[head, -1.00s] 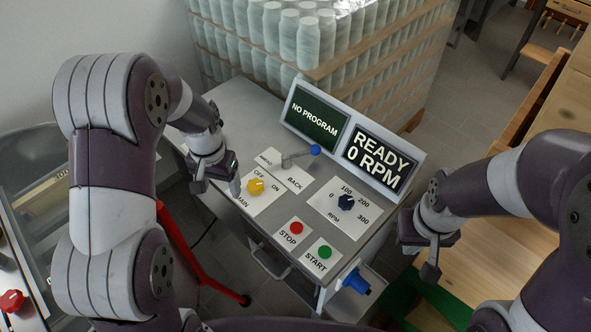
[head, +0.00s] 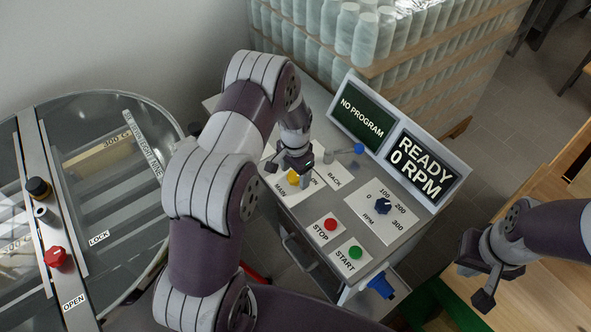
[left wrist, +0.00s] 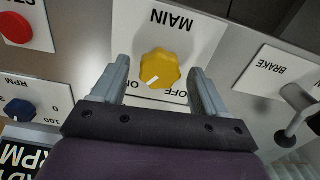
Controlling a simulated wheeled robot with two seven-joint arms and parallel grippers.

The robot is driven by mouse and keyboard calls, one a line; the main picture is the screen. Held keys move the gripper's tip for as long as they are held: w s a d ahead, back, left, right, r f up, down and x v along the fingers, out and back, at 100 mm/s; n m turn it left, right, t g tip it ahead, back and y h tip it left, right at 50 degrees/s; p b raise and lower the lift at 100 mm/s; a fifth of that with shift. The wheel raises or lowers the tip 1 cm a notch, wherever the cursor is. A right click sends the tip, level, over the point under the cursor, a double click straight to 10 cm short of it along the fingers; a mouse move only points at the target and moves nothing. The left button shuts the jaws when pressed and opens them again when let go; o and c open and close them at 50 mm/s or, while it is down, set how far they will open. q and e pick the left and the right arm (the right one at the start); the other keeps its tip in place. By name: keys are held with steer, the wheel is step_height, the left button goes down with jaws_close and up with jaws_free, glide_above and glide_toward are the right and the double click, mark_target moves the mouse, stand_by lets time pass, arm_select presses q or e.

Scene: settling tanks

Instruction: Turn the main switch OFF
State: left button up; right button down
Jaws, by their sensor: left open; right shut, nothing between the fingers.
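The main switch is a yellow knob (left wrist: 160,68) on a white plate (left wrist: 209,24) marked MAIN, OFF and ON. In the left wrist view its white mark points down-left, toward the ON label. My left gripper (left wrist: 160,72) is open, with one finger on each side of the knob and gaps visible. In the head view the left gripper (head: 293,172) is over the plate and partly hides the knob (head: 293,178) and lettering. My right gripper (head: 484,284) is shut and empty, right of the console.
The console also carries a brake lever with a blue ball (head: 359,149), an RPM knob (head: 383,206), a red STOP button (head: 330,224) and a green START button (head: 355,252). Its displays (head: 421,166) read NO PROGRAM and READY 0 RPM. Bottles (head: 353,30) are stacked behind.

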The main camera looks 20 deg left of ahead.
arm_select(q)
steer(key=shift+f, duration=0.2)
steer(key=c, duration=1.1)
steer(key=shift+o, duration=0.2)
steer(key=shift+n, duration=0.3)
steer(key=n, duration=0.2)
steer(key=shift+n+b, duration=0.3)
steer(key=n, duration=0.3)
steer(key=shift+w+n, duration=0.1)
steer(key=shift+n, duration=0.3)
steer(key=n, duration=0.3)
steer(key=shift+b, duration=0.3)
steer(key=shift+r+n, duration=0.1)
steer(key=shift+n, duration=1.9)
